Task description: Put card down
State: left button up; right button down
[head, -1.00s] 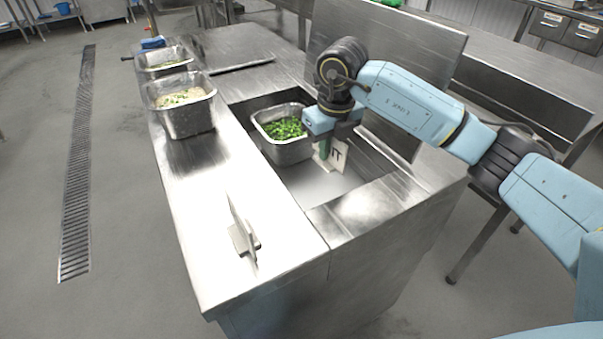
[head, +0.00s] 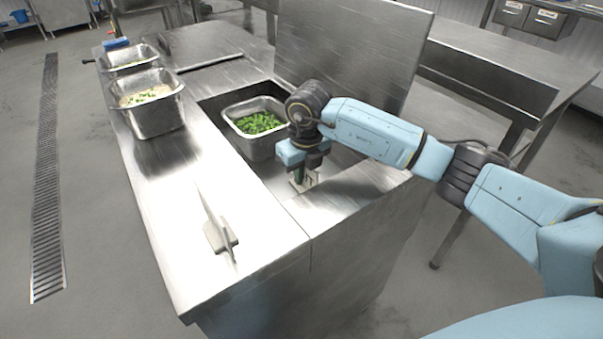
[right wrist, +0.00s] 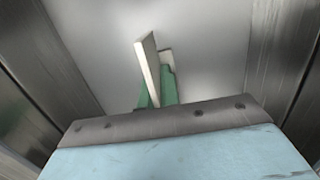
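My right gripper (head: 302,168) points down into the recessed well of the steel counter (head: 165,215), near the well's front edge. Its green fingers are closed on a small pale card (head: 310,181), which hangs low in the well. In the right wrist view the card (right wrist: 148,65) shows nearly edge-on between green fingertips (right wrist: 158,92), over a plain grey surface. I cannot tell whether its lower edge touches that surface. My left gripper is not in view.
A steel pan of chopped greens (head: 235,112) sits in the well beside the gripper. Two more food pans (head: 155,122) stand on the counter's left side. A raised steel panel (head: 350,60) is behind.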

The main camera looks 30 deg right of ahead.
jog(key=shift+f, duration=0.15)
jog(key=c, duration=2)
grip_release()
jog(key=o, duration=0.4)
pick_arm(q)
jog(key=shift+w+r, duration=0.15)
pick_arm(e)
jog(key=shift+r, duration=0.2)
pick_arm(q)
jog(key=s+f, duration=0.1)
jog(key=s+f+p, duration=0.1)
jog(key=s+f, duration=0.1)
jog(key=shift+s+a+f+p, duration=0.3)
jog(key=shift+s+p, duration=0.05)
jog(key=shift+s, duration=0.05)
pick_arm(e)
jog(key=r, duration=0.5)
jog(key=s+r, duration=0.1)
jog(key=r, duration=0.1)
jog(key=shift+d+r, duration=0.1)
jog(key=shift+r, duration=0.1)
